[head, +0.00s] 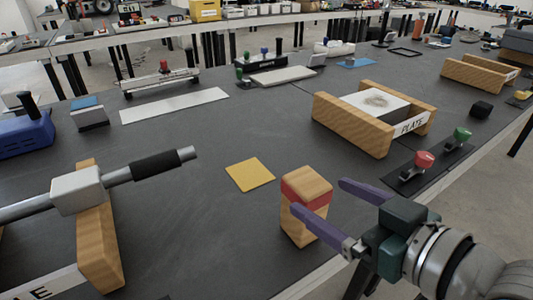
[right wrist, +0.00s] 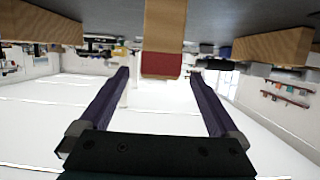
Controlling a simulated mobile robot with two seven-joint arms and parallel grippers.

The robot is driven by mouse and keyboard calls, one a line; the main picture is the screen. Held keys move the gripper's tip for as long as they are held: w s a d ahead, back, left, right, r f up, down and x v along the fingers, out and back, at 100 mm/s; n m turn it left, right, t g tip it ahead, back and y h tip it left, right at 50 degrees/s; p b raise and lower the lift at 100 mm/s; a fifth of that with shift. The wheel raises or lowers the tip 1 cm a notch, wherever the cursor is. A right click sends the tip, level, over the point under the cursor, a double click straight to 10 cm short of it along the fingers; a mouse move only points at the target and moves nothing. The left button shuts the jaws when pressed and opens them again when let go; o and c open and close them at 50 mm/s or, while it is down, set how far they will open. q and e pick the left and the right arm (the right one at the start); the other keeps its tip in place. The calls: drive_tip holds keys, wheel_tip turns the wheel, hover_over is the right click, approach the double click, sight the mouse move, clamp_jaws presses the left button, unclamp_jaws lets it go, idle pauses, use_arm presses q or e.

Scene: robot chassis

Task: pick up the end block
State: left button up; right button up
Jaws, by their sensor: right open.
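The end block (head: 305,205) is a light wooden block with a red band near its top. It stands upright on the dark table near the front edge, and it shows in the right wrist view (right wrist: 164,35) ahead, between the lines of the fingers. My right gripper (head: 317,196) is open, with purple fingers reaching in from the right. In the head view one finger crosses in front of the block and the other is to its right. The fingers look empty; I cannot tell if either touches the block. My left gripper is not in view.
A yellow square (head: 250,174) lies flat behind the block. A wooden cradle labelled PLATE (head: 350,125) stands behind right, with red and green knobs (head: 425,160) beside it. A grey rod with a black sleeve (head: 155,166) rests over a wooden support (head: 100,240) at left.

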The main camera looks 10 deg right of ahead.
sight(306, 187)
drive_tip(key=b+x, duration=0.1)
drive_tip(key=x, duration=0.4)
drive_tip(key=shift+w+a+f, duration=0.1)
drive_tip(key=shift+w+f, duration=0.05)
drive_tip(key=shift+w, duration=0.05)
clamp_jaws()
idle(0.6)
